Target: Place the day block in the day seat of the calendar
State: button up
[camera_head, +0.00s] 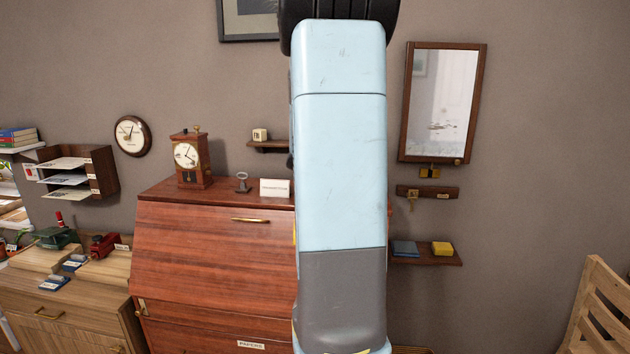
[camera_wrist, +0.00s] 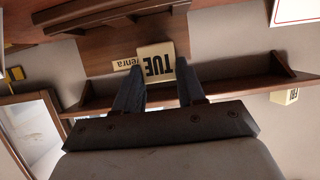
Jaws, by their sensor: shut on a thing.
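A cream block (camera_wrist: 156,62) printed "TUE" shows upside down in the wrist view. My gripper (camera_wrist: 160,82) is shut on it, with one dark finger on each side. Behind it is a reddish wooden board (camera_wrist: 105,55) with a small cream label (camera_wrist: 125,64) beside the block; this looks like the calendar, but its day seat cannot be made out. Whether the block touches the board I cannot tell. In the head view my raised arm hides the gripper, the held block and this stretch of wall.
A wooden ledge (camera_wrist: 235,87) crosses close behind my fingers. A second block (camera_head: 259,134), marked "FRI", sits on a small wall shelf (camera_head: 268,148). A mirror (camera_head: 440,102) hangs to the right, above a key rack (camera_head: 428,191). A clock (camera_head: 190,158) stands on the desk (camera_head: 215,245).

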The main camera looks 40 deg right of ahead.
jog(key=shift+w+d+f, duration=0.15)
jog(key=shift+f, duration=1.65)
jog(key=o, duration=1)
jog(key=shift+o, duration=0.2)
